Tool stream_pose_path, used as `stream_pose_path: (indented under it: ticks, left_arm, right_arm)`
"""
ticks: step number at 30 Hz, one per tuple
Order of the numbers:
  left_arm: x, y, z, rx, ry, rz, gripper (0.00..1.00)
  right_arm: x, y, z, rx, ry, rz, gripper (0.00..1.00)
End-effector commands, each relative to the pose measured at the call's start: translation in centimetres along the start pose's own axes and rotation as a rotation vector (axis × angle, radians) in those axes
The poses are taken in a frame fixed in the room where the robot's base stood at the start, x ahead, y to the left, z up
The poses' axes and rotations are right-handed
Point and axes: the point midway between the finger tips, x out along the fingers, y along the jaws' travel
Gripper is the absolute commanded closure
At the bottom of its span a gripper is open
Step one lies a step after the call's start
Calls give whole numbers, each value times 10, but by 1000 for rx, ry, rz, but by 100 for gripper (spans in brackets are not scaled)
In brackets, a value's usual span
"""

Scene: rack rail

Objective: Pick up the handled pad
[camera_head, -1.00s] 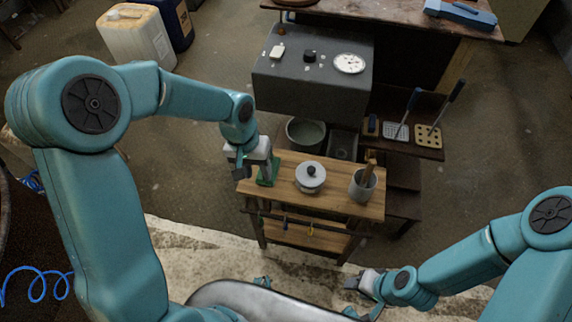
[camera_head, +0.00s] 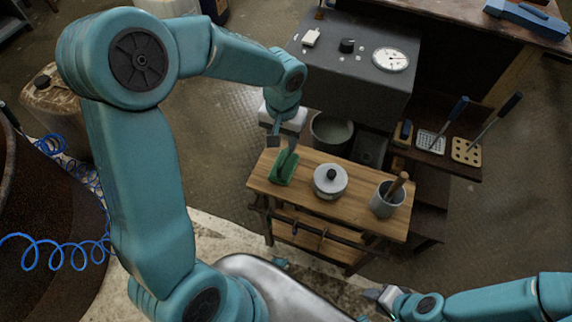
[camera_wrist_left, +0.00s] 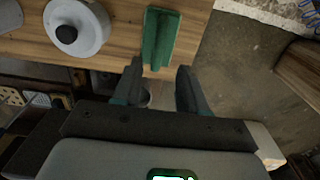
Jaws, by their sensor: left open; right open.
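A small block with a dark grip on top (camera_head: 402,133) lies on the shelf beside a slotted turner; it looks like the handled pad, though it is small here. A green ridged piece (camera_head: 283,170) stands on the wooden table's left end; I cannot tell whether it is a pad or a holder. It also shows in the left wrist view (camera_wrist_left: 160,40), beyond the fingertips. My left gripper (camera_head: 281,140) is open and empty, over the table's back left edge near the green piece. Its parted fingers show in the left wrist view (camera_wrist_left: 160,78). My right gripper (camera_head: 380,297) is open, low in front of the table.
The wooden table (camera_head: 345,211) also holds a lidded pot (camera_head: 330,181) and a grey cup (camera_head: 386,201) with a wooden handle in it. A grey box with a dial (camera_head: 355,65) and a pot (camera_head: 332,130) stand behind. Two handled turners (camera_head: 431,141) lie on the shelf.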

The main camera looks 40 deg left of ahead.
Motion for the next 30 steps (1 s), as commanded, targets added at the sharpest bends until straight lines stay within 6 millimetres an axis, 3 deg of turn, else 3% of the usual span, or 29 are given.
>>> stream_pose_path:
  ticks: [3, 8, 18, 26, 27, 30]
  left_arm:
    - [22, 0, 0, 0, -3, -1, 58]
    - [33, 1, -1, 2, -1, 0, 58]
    - [80, 3, -3, 3, -2, 0, 58]
    - [83, 3, -4, 4, 1, 1, 58]
    - [83, 3, -4, 4, 1, 1, 64]
    - [83, 3, -4, 3, 1, 1, 97]
  right_arm:
    - [4, 2, 0, 0, 0, 0, 57]
    - [5, 2, 0, 0, 0, 0, 57]
    - [12, 4, 0, 0, 0, 0, 57]
    - [12, 4, 0, 0, 0, 0, 57]
    - [12, 4, 0, 0, 0, 0, 57]
    - [12, 4, 0, 0, 0, 0, 57]
